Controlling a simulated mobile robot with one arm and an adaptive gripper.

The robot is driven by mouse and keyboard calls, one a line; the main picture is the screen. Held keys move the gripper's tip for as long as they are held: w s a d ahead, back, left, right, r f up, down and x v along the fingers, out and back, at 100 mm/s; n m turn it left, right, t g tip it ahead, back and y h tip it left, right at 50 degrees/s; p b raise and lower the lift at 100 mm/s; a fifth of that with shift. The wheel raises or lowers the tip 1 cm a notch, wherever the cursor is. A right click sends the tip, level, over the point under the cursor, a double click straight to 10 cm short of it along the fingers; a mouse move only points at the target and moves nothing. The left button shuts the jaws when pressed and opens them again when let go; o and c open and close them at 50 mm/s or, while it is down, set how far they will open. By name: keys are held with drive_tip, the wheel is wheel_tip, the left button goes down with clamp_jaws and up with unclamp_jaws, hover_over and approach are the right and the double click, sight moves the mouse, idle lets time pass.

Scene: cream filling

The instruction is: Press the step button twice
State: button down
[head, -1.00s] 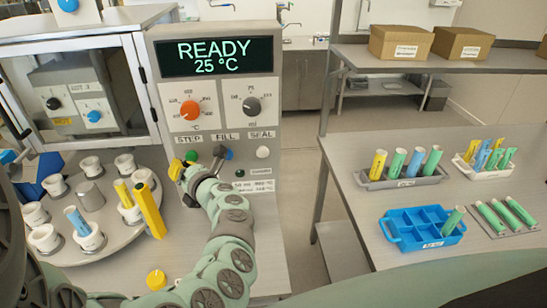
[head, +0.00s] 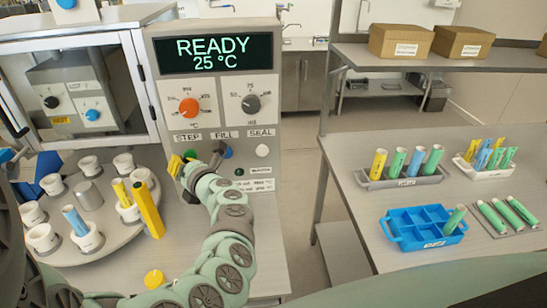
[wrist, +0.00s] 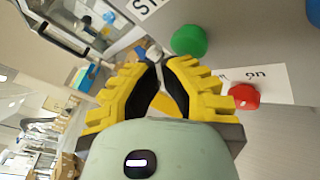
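The green step button (head: 190,154) is on the grey control panel (head: 262,105), under the STEP label (head: 187,138). It also shows in the wrist view (wrist: 188,40), above and right of the fingertips. My gripper (head: 176,164) is just left of and below the button in the head view. In the wrist view its yellow fingers (wrist: 163,62) have their tips close together, with nothing seen held. The tips look apart from the green button; contact cannot be made out. The panel display (head: 217,54) reads READY 25 °C.
A red button (wrist: 244,96) is right of the fingers in the wrist view. A blue button (head: 227,152) and a white button (head: 262,151) are on the panel. Left stands a round carousel (head: 105,238) with cups. A yellow post (head: 148,208) stands near my arm.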

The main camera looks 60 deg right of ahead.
drive_tip(key=shift+w+d+b, duration=0.4)
drive_tip(key=shift+d+b, duration=0.05)
drive_tip(key=shift+b, duration=0.05)
idle(1.0)
drive_tip(key=shift+s, duration=0.1)
drive_tip(key=shift+s+a, duration=0.6)
drive_tip(key=shift+a, duration=0.05)
drive_tip(key=shift+s+a, duration=1.65)
drive_tip(key=shift+a, duration=0.25)
drive_tip(key=shift+w+a, duration=0.1)
